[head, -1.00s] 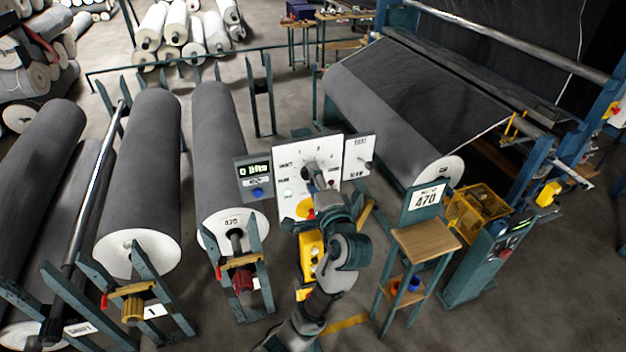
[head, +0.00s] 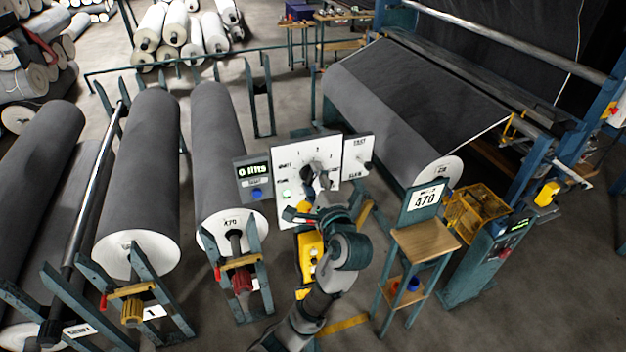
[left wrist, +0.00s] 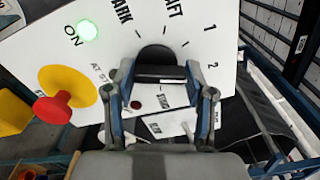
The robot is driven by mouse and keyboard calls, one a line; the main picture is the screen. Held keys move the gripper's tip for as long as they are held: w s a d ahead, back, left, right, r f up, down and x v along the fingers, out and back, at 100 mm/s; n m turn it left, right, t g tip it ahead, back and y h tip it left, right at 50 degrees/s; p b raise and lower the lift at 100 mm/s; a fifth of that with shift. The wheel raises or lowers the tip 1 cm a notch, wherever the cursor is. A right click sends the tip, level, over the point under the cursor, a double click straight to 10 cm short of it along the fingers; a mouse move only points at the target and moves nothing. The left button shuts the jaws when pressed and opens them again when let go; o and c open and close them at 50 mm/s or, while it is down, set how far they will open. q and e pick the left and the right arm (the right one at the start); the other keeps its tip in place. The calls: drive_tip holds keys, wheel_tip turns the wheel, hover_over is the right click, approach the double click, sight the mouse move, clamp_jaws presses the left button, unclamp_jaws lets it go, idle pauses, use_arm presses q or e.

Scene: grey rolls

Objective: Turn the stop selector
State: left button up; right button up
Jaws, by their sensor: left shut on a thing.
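The stop selector is a dark round knob (left wrist: 157,56) on a white panel (head: 330,150) marked 1, 2 and other words around it. My left gripper (head: 313,184) is at the panel front and covers much of the knob in the head view. In the left wrist view its two fingers (left wrist: 158,82) stand on either side of the knob's dark grip bar and are shut on it. I cannot tell which mark the knob points to. My right gripper is not in view.
A red push button (left wrist: 53,108) on a yellow disc and a lit green lamp (left wrist: 87,30) sit left of the knob. A display box (head: 253,176) and a second switch plate (head: 358,157) flank the panel. A wooden stand (head: 425,240) is at the right; grey rolls (head: 140,180) fill the left.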

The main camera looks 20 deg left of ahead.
use_arm(q)
drive_tip(key=shift+f, duration=0.15)
drive_tip(key=o, duration=1.2)
drive_tip(key=shift+w, duration=0.1)
drive_tip(key=shift+c, duration=0.2)
drive_tip(key=shift+w+d, duration=0.1)
drive_tip(key=shift+w, duration=0.05)
drive_tip(key=v, duration=0.7)
drive_tip(key=shift+d, duration=0.3)
drive_tip(key=shift+a+f, duration=0.1)
